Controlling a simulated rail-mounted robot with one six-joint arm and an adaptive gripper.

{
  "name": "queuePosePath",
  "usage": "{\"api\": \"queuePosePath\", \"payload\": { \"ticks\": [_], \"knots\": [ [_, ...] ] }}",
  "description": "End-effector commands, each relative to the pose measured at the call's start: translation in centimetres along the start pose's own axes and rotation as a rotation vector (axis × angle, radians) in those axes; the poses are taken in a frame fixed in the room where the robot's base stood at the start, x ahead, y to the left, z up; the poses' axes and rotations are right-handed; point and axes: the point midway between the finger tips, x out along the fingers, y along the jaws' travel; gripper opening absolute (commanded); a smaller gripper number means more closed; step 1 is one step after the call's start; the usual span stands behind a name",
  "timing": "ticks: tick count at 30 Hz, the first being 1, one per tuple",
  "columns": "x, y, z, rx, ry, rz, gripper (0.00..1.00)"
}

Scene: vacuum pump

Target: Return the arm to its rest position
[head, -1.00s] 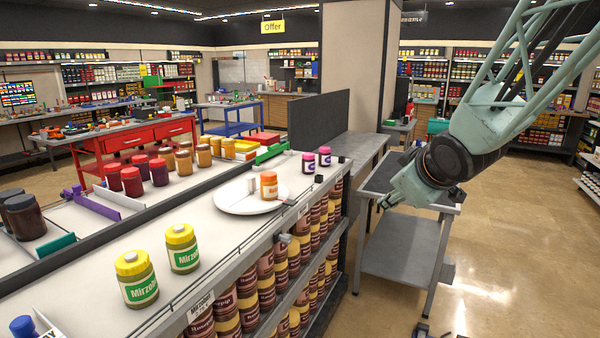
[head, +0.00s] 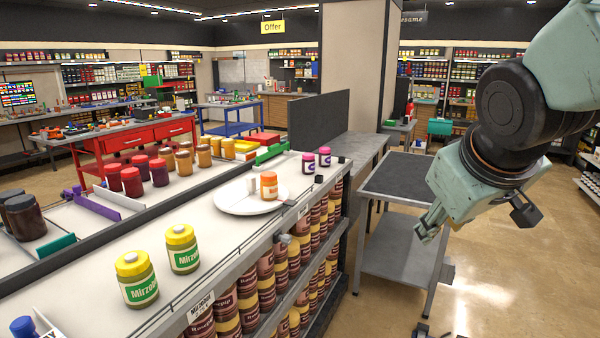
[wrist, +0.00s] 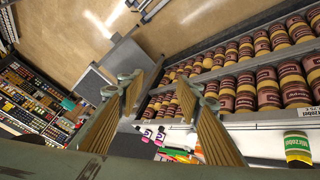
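My gripper (head: 432,222) hangs at the end of my pale green arm on the right of the head view, pointing down and left. It is in the air in front of the small grey table. In the wrist view my gripper (wrist: 160,88) shows two ribbed, tan-padded fingers spread apart with nothing between them. The jar shelf lies beyond the fingertips, apart from them.
The grey table (head: 405,178) has a bare dark top. Open floor (head: 505,270) lies right.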

Motion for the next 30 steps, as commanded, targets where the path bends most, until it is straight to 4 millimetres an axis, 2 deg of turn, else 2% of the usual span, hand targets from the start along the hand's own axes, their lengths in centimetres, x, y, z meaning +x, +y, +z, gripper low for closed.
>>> {"api": "queuePosePath", "payload": {
  "ticks": [11, 21, 30],
  "knots": [
    [-5.8, -3.2, 7.0, 0.134, -0.107, -0.048, 0.33],
    [-10.8, -7.1, 13.4, 0.241, -0.203, -0.113, 0.33],
    [-14.2, -10.3, 17.9, 0.307, -0.271, -0.171, 0.33]
  ]
}}
